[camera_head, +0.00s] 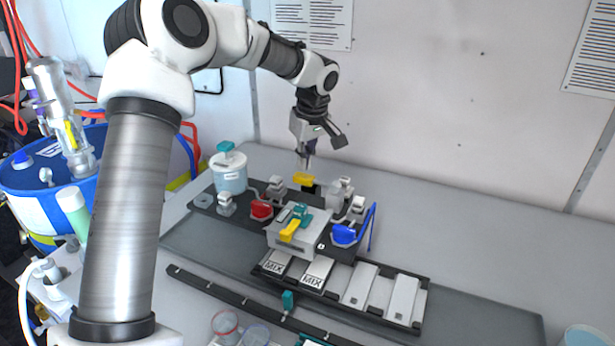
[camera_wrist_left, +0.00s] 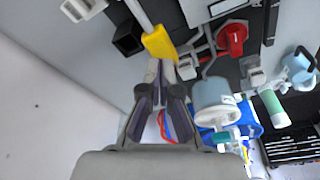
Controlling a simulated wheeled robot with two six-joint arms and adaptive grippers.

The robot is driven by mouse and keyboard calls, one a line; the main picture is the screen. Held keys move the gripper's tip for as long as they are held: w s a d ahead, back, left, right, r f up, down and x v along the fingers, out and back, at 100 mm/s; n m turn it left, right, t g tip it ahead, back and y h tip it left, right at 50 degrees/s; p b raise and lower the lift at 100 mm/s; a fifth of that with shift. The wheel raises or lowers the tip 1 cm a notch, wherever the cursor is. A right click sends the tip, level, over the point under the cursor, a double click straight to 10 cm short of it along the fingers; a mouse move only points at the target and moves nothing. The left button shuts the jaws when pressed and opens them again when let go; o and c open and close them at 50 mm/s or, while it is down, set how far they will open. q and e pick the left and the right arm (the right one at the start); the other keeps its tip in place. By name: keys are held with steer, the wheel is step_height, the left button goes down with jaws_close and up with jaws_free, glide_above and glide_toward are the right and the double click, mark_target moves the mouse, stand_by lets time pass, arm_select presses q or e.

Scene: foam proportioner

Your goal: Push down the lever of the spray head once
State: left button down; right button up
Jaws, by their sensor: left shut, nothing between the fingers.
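A yellow lever-like piece (camera_head: 303,179), seemingly on the spray head, is at the back of the black base plate, beside a small black block. In the left wrist view the yellow piece (camera_wrist_left: 158,43) sits at the end of a pale rod, close to my fingertips. My left gripper (camera_head: 306,163) points down just above it, its fingers shut and empty. In the left wrist view the fingertips (camera_wrist_left: 163,68) lie at the near edge of the yellow piece; I cannot tell whether they touch it. My right gripper is not in view.
A grey block (camera_head: 297,244) with yellow and teal handles stands in front, between a red knob (camera_head: 262,209) and a blue knob (camera_head: 344,234). A white canister (camera_head: 229,172) stands left of the gripper. Slotted "MIX" plates (camera_head: 316,272) lie nearer.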

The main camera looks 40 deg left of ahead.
mark_target(304, 176)
arm_select(q)
steer(key=shift+f, duration=0.1)
steer(key=shift+f+b, duration=1.5)
steer(key=shift+f, duration=0.6)
step_height(304, 176, up, 8)
steer(key=p, duration=0.6)
steer(key=shift+r+p, duration=0.1)
steer(key=shift+p, duration=0.25)
steer(key=shift+s, duration=0.1)
stand_by(0.5)
